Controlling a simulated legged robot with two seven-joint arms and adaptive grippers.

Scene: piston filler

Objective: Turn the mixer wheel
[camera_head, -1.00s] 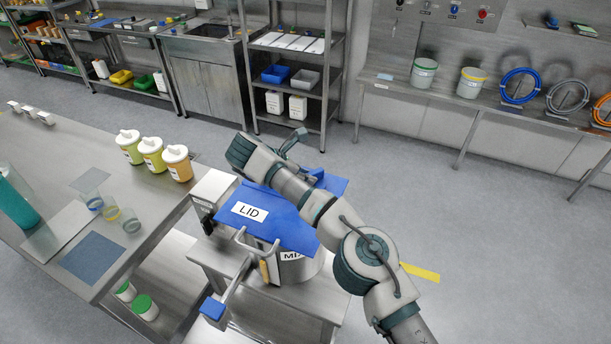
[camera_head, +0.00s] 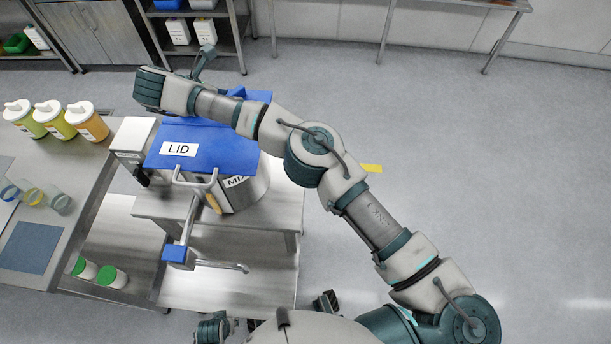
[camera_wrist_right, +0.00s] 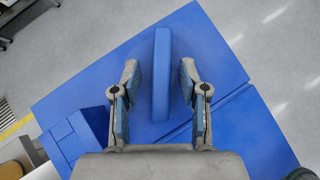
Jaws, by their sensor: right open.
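The mixer is a metal pot (camera_head: 243,196) with a partly hidden label starting "MI". A blue lid (camera_head: 215,150) marked "LID" covers it and also fills much of the right wrist view (camera_wrist_right: 95,75). A raised blue bar (camera_wrist_right: 161,75) stands on the lid. My right gripper (camera_wrist_right: 159,80) is open, with one finger on each side of the bar and visible gaps between. In the head view my right arm reaches over the lid's back edge and hides part of it. I cannot make out a wheel on the mixer.
The mixer stands on a metal stand (camera_head: 270,214) beside a grey box (camera_head: 132,138). A metal lever (camera_head: 190,215) with a blue block (camera_head: 178,254) projects in front. A steel table (camera_head: 75,185) at left holds several lidded tubs and cups.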

